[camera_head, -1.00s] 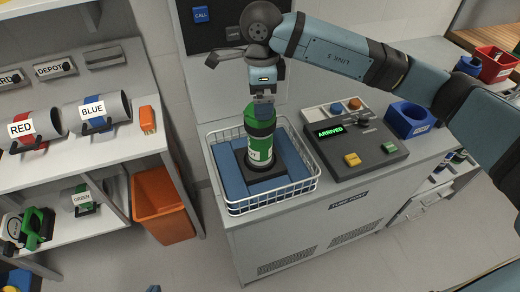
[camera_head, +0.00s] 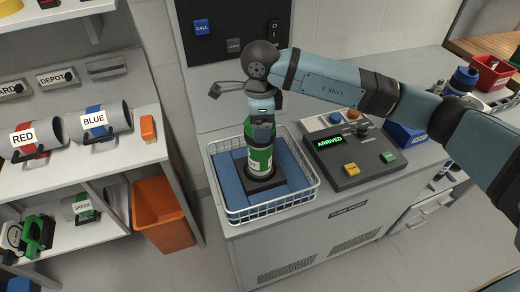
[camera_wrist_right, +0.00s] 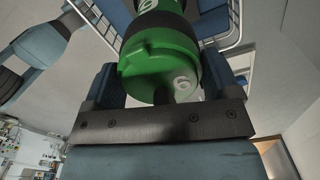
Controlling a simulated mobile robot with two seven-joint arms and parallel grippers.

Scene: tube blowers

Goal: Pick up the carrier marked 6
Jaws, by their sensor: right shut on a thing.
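A green carrier (camera_head: 260,158) with a white label and dark bands stands upright in the wire basket (camera_head: 314,193), among blue pads. Its lower end is at a black seat in the pads; I cannot tell whether it is clear of it. My right gripper (camera_head: 262,119) comes down from above and is shut on its top end. In the right wrist view the green cap (camera_wrist_right: 160,62) sits between the fingers and bears a small white mark that looks like a 6. My left gripper is not in view.
The basket stands on the grey tube post cabinet (camera_head: 300,238). Beside it is a control panel (camera_head: 352,160) reading ARRIVED. At left, a shelf holds carriers labelled RED (camera_head: 30,139) and BLUE (camera_head: 98,123). An orange bin (camera_head: 160,215) stands below.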

